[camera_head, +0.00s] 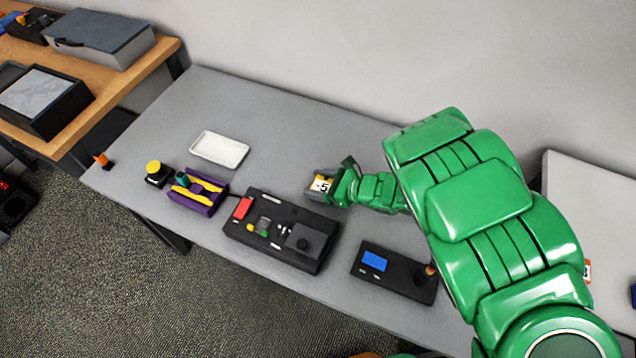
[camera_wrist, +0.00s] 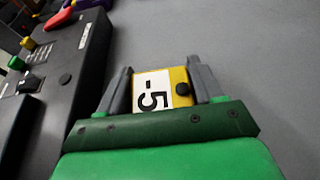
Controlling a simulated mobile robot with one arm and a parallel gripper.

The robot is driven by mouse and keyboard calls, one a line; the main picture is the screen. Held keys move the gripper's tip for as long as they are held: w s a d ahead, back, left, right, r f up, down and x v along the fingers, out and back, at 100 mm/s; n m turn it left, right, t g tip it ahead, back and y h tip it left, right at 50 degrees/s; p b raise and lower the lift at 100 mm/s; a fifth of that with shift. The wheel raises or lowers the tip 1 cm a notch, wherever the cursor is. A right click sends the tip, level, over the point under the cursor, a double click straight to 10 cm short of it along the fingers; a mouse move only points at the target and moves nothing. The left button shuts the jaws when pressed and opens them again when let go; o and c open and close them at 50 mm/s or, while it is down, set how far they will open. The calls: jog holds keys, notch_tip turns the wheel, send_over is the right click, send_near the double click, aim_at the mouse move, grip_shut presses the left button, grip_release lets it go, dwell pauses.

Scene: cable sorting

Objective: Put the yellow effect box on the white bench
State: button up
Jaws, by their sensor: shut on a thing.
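The yellow effect box (camera_head: 322,184) has a white label reading "-5" and a black knob. It also shows in the wrist view (camera_wrist: 153,88), between the two grey fingers. My gripper (camera_head: 328,188) is shut on it, over the grey table (camera_head: 290,125). I cannot tell whether the box touches the tabletop. A pale, whitish bench (camera_head: 590,190) stands at the right edge of the head view. My green arm hides part of it.
A black control box (camera_head: 268,238) and a blue-screen device (camera_head: 395,272) lie toward the table's front edge. A white tray (camera_head: 219,149) and a purple organiser (camera_head: 198,190) are to the left. A wooden table (camera_head: 150,75) stands at far left.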

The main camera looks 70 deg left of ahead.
jog(key=shift+f, duration=0.1)
jog(key=o, duration=1.2)
jog(key=shift+c, duration=0.2)
jog(key=shift+w+d+r, duration=0.15)
jog(key=shift+r, duration=0.05)
jog(key=v, duration=1.1)
jog(key=shift+w+d+r, duration=0.15)
jog(key=shift+w+d, duration=0.05)
